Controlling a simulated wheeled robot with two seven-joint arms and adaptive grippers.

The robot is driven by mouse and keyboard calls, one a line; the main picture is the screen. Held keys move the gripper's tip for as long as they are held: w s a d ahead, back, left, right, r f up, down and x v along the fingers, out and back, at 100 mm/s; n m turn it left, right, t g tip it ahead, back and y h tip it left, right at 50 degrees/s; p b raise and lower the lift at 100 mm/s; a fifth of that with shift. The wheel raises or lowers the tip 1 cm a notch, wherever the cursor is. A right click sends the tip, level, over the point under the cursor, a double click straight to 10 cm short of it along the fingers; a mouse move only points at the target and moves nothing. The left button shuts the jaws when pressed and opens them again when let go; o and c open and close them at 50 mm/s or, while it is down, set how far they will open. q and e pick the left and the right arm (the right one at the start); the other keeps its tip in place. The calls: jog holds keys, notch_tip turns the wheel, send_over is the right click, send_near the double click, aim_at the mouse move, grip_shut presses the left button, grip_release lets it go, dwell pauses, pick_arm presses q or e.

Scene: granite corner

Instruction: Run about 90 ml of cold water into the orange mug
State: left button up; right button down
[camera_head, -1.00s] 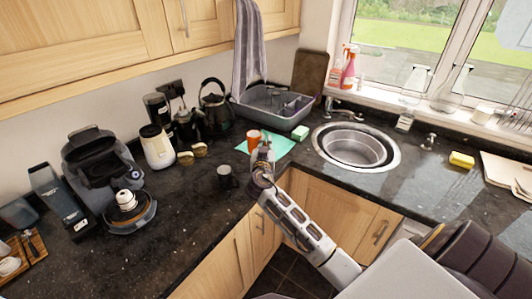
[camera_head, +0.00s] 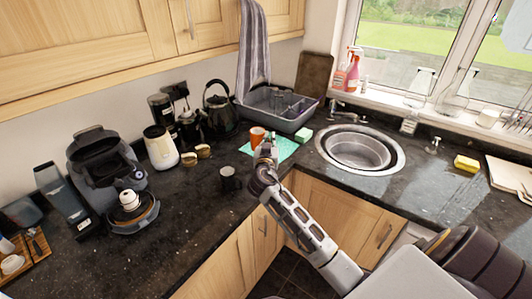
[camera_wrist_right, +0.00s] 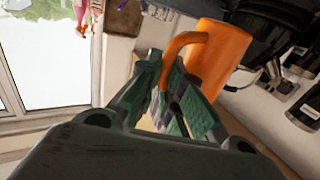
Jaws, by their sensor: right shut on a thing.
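The orange mug (camera_head: 257,135) is by the teal mat (camera_head: 284,149), left of the sink, in the head view. My right gripper (camera_head: 267,149) is at the mug's near side and partly covers it. In the right wrist view the mug (camera_wrist_right: 225,58) is large, and my right gripper (camera_wrist_right: 173,78) is shut on its loop handle. I cannot tell whether the mug's base touches the counter. The round metal sink (camera_head: 362,148) is empty, and its tap (camera_head: 347,113) stands behind it. My left gripper is not in view.
A dark mug (camera_head: 230,181) stands on the counter left of my right arm. A grey dish tub (camera_head: 279,112) stands behind the mat. A kettle (camera_head: 220,112) is further left.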

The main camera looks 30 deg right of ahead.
jog(key=shift+f, duration=2.4)
jog(key=shift+f, duration=0.1)
jog(key=shift+f, duration=2.2)
jog(key=shift+f+b, duration=0.2)
jog(key=shift+b, duration=0.1)
jog(key=c, duration=1.6)
grip_release()
jog(key=shift+c, duration=0.2)
jog(key=shift+o, duration=0.4)
jog(key=shift+p, duration=0.35)
